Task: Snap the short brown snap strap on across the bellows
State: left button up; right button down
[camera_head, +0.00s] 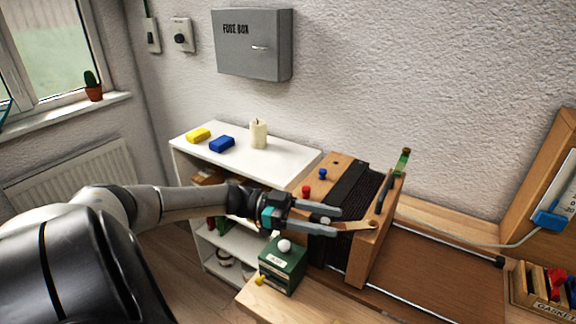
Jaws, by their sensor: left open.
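The bellows (358,190) are black pleats between two wooden end blocks, right of centre. The short brown snap strap (352,225) lies over the front of the bellows, its right end at a stud on the right wooden end board (383,215). My left gripper (338,221) comes in from the left, open, its two fingers above and below the strap's left end. I cannot tell whether the fingers touch the strap or whether its left end is fastened. My right gripper is out of view.
A green box (283,265) with a white knob stands close below my left gripper. A white shelf (285,155) with a candle (258,134) and yellow and blue blocks is behind. A gasket tray (545,303) is at right. The brown board (450,265) right of the bellows is clear.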

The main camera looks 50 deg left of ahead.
pick_arm(q)
jog(key=b+v, duration=0.2)
jog(key=v, duration=1)
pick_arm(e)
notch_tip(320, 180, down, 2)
pick_arm(q)
jog(key=shift+s, duration=0.1)
jog(key=shift+c, duration=0.3)
